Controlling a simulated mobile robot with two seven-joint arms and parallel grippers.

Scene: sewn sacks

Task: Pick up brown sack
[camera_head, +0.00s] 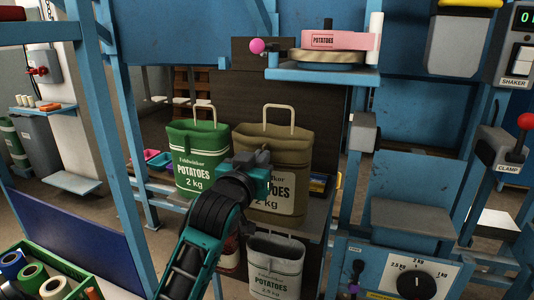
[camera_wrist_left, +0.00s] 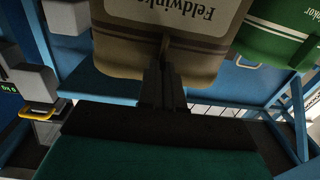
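The brown sack (camera_head: 285,150), printed POTATOES 2 kg, stands upright on a dark shelf in the head view, its pale handle loop raised. It fills the top of the left wrist view (camera_wrist_left: 175,40), where its striped upper edge shows. My left gripper (camera_head: 262,170) is in front of the sack and covers part of its label. In the left wrist view its dark fingers (camera_wrist_left: 164,75) are close together at the sack's upper edge, with a narrow fold of brown cloth between the tips. The sack's lower left is hidden by my arm. My right gripper is not in view.
A green sack (camera_head: 198,155) stands close on the left of the brown one. A grey-white sack (camera_head: 275,265) is lower in front.

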